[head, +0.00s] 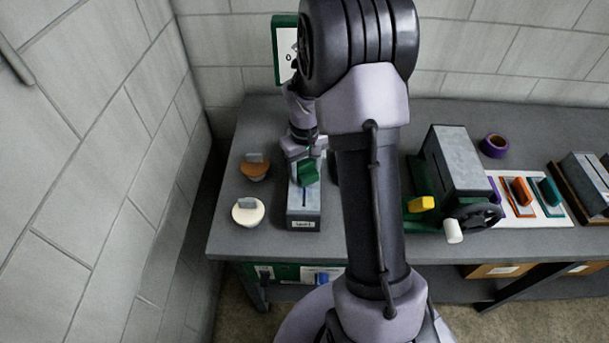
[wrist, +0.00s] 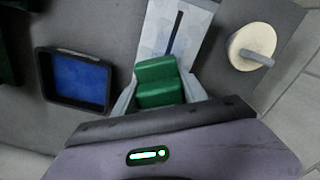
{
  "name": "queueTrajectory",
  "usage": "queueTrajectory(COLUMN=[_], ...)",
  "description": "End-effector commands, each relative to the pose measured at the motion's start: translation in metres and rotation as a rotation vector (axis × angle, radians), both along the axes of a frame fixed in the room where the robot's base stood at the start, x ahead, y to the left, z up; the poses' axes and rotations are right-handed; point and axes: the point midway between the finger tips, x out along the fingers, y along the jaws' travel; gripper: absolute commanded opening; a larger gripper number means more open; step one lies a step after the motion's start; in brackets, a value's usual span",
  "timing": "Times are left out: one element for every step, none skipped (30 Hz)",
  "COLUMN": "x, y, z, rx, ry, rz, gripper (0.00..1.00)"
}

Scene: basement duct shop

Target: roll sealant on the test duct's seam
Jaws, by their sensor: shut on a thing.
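The test duct (head: 304,213) is a grey metal box with a label on its front, standing on the left part of the bench. A dark seam line runs along its top, and it also shows in the wrist view (wrist: 173,35). My gripper (head: 306,162) is over the duct, pointing down. It is shut on a green block-shaped tool (head: 308,174), which shows between both fingers in the wrist view (wrist: 158,83). The tool is over the seam and hides part of it. I cannot tell whether its underside touches the duct.
A cream round pot (head: 248,214) and an orange-brown one (head: 256,172) stand left of the duct. A blue-floored tray (wrist: 80,80) lies beside it. A green machine with a crank (head: 453,230) and a purple tape roll (head: 494,146) are to the right. A wall bounds the left.

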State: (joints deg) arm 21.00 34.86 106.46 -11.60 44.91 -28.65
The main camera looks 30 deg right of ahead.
Motion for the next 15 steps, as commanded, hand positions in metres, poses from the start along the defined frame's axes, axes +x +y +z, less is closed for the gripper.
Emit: queueTrajectory(x=[0.003, 0.005, 0.006, 0.007, 0.008, 0.009, 0.011, 0.014, 0.018, 0.022, 0.025, 0.029, 0.031, 0.033, 0.036], y=[-0.003, -0.004, -0.005, -0.005, -0.006, -0.007, -0.008, -0.01, -0.013, -0.016, -0.018, -0.02, -0.022, -0.023, -0.025], z=[0.0, 0.0, -0.001, -0.001, -0.001, -0.001, 0.0, 0.0, 0.001, 0.001, 0.001, 0.001, 0.002, 0.001, 0.001], rx=[0.0, 0.0, 0.0, 0.0, 0.0, 0.0, 0.0, -0.001, 0.0, -0.001, 0.0, -0.001, -0.001, -0.001, -0.001], ry=[0.001, 0.002, 0.002, 0.002, 0.002, 0.002, 0.001, 0.001, 0.002, 0.001, 0.002, 0.002, 0.001, 0.001, 0.0], rz=[0.0, 0.001, 0.001, 0.001, 0.001, 0.001, 0.001, 0.001, 0.001, 0.0, 0.0, 0.0, 0.001, 0.001, 0.002], gripper=[0.18, 0.18, 0.18, 0.18, 0.18, 0.18, 0.18, 0.18, 0.18, 0.18, 0.18, 0.19, 0.18, 0.13, 0.07])
